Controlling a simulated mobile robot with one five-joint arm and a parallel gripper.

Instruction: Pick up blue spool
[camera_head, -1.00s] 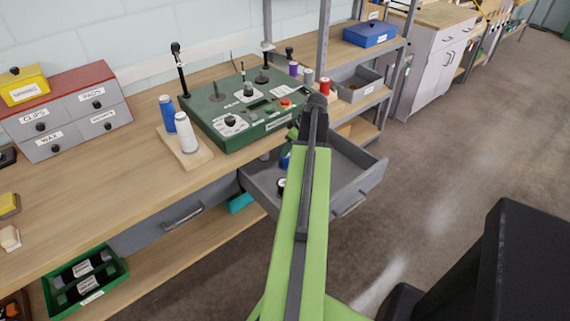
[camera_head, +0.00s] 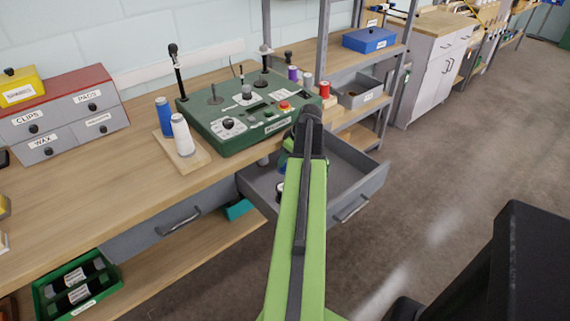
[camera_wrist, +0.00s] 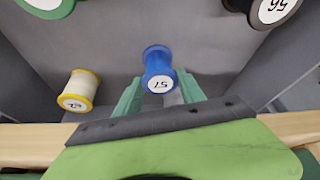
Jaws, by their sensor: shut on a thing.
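A blue spool (camera_wrist: 157,62) labelled 51 sits between the two green fingers of my gripper (camera_wrist: 159,90) in the wrist view. The gripper is shut on it. The grey drawer (camera_wrist: 112,35) shows around and beneath the spool, but I cannot tell whether the spool touches its floor. Another blue spool (camera_head: 164,116) stands on a wooden block on the bench.
A white spool (camera_head: 183,137) stands beside the bench's blue one. A green control box (camera_head: 240,110) stands behind the drawer.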

